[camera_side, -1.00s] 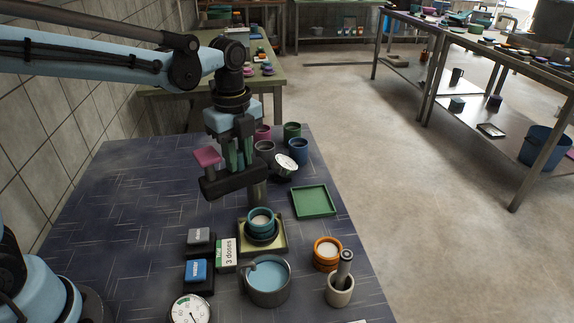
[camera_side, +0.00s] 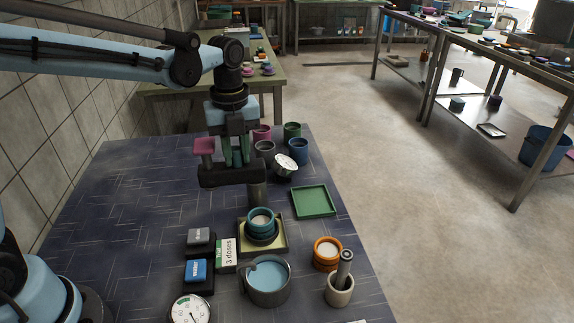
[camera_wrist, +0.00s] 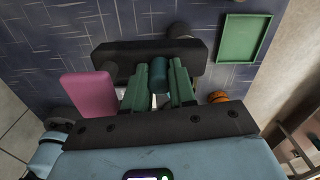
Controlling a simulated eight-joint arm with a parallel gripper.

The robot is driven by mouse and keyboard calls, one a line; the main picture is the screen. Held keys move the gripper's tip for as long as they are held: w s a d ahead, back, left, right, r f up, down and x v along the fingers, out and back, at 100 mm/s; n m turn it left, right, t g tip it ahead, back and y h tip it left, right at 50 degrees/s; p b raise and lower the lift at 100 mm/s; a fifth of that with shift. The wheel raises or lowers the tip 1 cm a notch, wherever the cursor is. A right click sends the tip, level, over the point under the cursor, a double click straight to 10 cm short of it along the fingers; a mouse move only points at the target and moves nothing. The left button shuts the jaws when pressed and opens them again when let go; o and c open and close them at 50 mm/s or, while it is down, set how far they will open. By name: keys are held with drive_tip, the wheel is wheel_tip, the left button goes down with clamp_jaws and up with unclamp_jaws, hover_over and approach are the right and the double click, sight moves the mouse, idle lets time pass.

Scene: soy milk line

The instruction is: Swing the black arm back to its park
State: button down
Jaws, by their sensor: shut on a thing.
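The black arm (camera_side: 222,176) is a thick bar that reaches left from the top of a grey post (camera_side: 257,193). A pink pad (camera_side: 204,147) stands on a stem at its free left end. In the wrist view the black arm (camera_wrist: 195,53) crosses above the green fingers, with the pink pad (camera_wrist: 90,95) at left. My gripper (camera_side: 237,153) is above the bar, pointing down. In the wrist view my gripper (camera_wrist: 159,80) has its fingers on either side of a teal upright peg (camera_wrist: 159,68) on the bar, shut on it. The park is not identifiable.
Several cups (camera_side: 292,131) and a white-faced dial (camera_side: 285,165) stand behind the post. A green tray (camera_side: 314,201) lies right. In front are a teal cup (camera_side: 261,221), a blue-filled pot (camera_side: 268,280), an orange cup (camera_side: 327,254) and a mortar (camera_side: 340,288). The table's left is clear.

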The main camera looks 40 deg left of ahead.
drive_tip(key=c, duration=1.2)
unclamp_jaws()
wheel_tip(320, 180, up, 12)
